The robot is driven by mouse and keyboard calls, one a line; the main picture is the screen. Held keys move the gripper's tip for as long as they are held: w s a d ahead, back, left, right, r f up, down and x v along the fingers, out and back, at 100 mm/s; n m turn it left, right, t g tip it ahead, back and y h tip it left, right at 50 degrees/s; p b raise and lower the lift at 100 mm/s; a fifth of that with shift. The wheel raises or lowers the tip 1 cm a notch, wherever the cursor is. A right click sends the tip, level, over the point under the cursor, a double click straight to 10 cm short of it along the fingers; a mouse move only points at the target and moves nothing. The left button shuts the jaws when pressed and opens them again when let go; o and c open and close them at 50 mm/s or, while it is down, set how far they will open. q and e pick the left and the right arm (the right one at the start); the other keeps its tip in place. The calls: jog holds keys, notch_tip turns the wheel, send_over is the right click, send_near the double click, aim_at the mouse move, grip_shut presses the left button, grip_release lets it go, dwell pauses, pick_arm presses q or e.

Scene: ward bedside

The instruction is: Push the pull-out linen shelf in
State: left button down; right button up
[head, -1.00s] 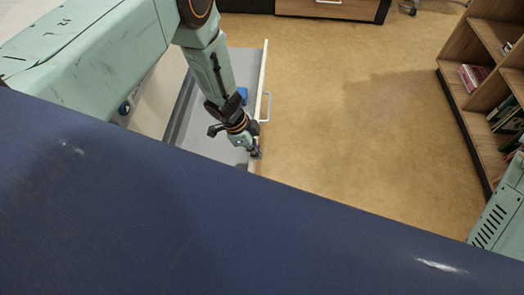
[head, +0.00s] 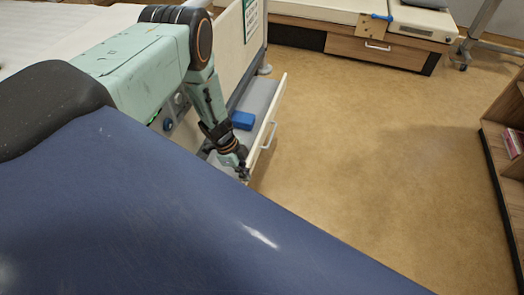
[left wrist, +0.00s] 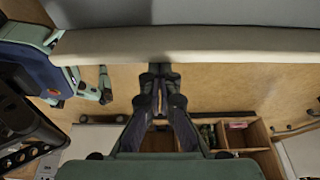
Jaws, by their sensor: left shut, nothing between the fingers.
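The pull-out linen shelf (head: 262,95) stands out from the side of the bed, with a grey inside and a pale front panel (head: 278,100). A white bar handle (head: 268,136) is on the panel's outer face. My left gripper (head: 243,174) is shut and empty at the near end of the panel. In the left wrist view its shut fingertips (left wrist: 160,68) are at the edge of the cream front panel (left wrist: 220,44); I cannot tell whether they touch it. My blue body hides the shelf's nearest part.
A blue item (head: 243,120) lies on the shelf. The bed's end board (head: 235,45) rises behind it. Brown floor (head: 370,150) is open to the right. A wooden shelf unit (head: 503,165) is at the right edge, and a low cabinet (head: 365,48) stands at the back.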

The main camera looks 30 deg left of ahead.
pick_arm(q)
jog(key=shift+s+a, duration=0.15)
jog(key=shift+a, duration=0.3)
jog(key=shift+d, duration=0.15)
